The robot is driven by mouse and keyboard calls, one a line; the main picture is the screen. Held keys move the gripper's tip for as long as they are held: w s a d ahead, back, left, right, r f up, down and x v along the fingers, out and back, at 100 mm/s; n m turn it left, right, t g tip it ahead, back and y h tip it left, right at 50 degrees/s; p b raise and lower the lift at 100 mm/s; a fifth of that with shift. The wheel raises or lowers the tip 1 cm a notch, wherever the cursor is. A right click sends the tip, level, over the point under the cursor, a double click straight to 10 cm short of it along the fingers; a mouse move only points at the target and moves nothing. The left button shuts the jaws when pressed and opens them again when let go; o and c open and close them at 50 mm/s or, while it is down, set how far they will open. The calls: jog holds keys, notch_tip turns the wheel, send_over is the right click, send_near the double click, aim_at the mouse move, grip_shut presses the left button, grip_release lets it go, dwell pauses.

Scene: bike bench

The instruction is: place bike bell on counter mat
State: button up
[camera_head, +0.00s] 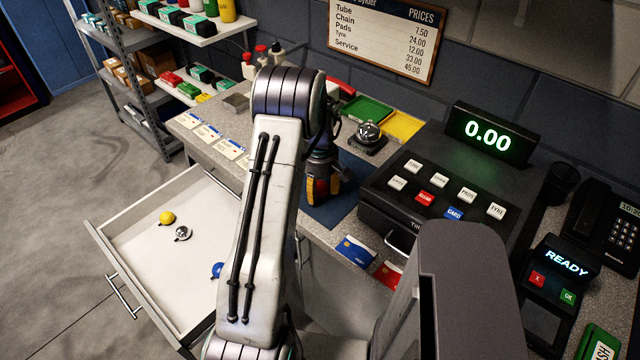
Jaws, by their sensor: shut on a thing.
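My gripper (323,196) points down over the dark blue counter mat (350,198) on the counter. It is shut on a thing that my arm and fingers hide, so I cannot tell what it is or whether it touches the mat. Small round bells lie in the open drawer: a yellow one (167,217), a silver one (182,233) and a blue one (217,269) partly hidden by my arm. A silver dome bell on a dark base (368,133) stands on the counter behind the mat.
The black cash register (430,200) stands right of the mat. Green (367,110) and yellow (402,125) trays lie behind. Blue (356,251) and red (388,273) cards lie at the counter's front edge. The open drawer (130,262) juts out at the left.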

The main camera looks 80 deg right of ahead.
aim_at(320, 184)
jog(key=shift+f, duration=0.2)
jog(key=o, duration=1.1)
notch_tip(320, 184, up, 2)
jog(key=shift+d+r+b, duration=0.1)
jog(key=shift+b, duration=0.2)
notch_tip(320, 184, up, 8)
jog(key=b, duration=0.6)
jog(key=shift+r, duration=0.9)
jog(key=shift+w+a+r, duration=0.1)
jog(key=shift+a+r, duration=0.05)
jog(key=shift+a, duration=0.05)
